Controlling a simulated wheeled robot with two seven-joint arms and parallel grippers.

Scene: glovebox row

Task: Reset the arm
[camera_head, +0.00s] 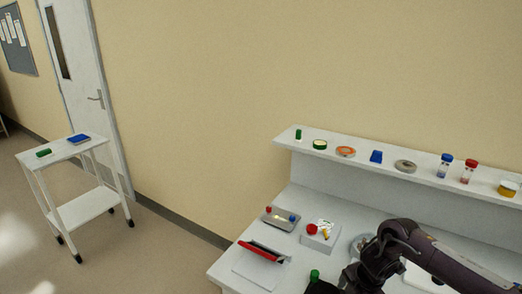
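My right arm (440,262) comes in from the right over the white bench (222,271). It bends down near the front of the bench. Its dark gripper end (322,288) is at the bottom edge of the picture and partly cut off, so I cannot tell whether it is open or shut. A green-capped item (314,275) shows right at that dark end; I cannot tell whether it is held. My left arm and gripper are not in view.
A grey tray (270,222), a red-and-black item (264,250) and a white box (320,238) with a red knob lie on the bench. A raised shelf (290,141) carries vials, tape rolls and small items. A white cart (32,157) stands left; floor between is clear.

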